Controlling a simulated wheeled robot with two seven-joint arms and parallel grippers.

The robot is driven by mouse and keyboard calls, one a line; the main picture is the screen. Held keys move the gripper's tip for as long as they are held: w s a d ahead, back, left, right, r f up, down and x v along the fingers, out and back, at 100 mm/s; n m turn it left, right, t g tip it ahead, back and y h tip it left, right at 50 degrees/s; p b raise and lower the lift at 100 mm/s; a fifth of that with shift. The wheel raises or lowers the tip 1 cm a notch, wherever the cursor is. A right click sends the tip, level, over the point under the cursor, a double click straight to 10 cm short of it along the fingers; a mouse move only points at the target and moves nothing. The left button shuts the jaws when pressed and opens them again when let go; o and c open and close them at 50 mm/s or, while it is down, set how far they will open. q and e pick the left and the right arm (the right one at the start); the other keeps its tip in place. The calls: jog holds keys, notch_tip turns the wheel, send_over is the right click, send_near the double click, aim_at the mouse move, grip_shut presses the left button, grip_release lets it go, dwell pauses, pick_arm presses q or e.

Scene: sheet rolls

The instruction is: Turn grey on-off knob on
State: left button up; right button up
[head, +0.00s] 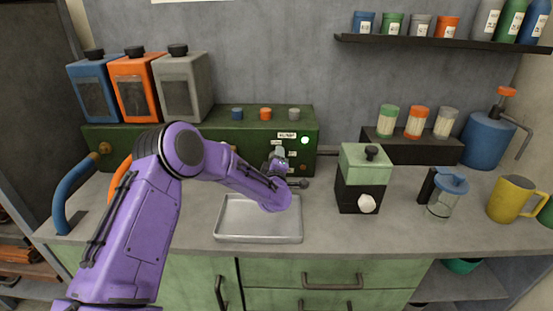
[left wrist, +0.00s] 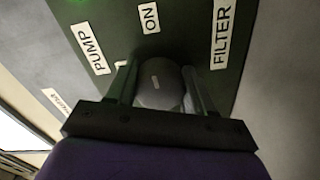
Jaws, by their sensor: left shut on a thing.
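The grey knob (left wrist: 160,86) shows in the left wrist view, a rounded cap with a small pale mark, on the front of the dark green machine (head: 225,129). The fingers of my left gripper (head: 278,156) are on both sides of the knob, shut on it. An ON label (left wrist: 149,18) is just above the knob, between a PUMP label (left wrist: 89,48) and a FILTER label (left wrist: 220,32). In the head view my gripper and wrist hide most of the knob. My right gripper is not in view.
A green light (head: 305,140) glows on the machine's front. A metal tray (head: 225,239) lies below my forearm. A green-and-black grinder (head: 366,160) stands to the right. Blue, orange and grey canisters (head: 181,87) stand at the back left.

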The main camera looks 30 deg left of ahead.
pick_arm(q)
jog(key=shift+d+f+m, duration=0.1)
jog(key=shift+f+m, duration=0.1)
jog(key=shift+m, duration=0.1)
jog(key=o, duration=1)
jog(key=shift+r, duration=0.1)
jog(key=b+v, duration=0.1)
jog(key=v, duration=0.9)
jog(key=shift+s+d+b, duration=0.15)
jog(key=shift+s+b, duration=0.15)
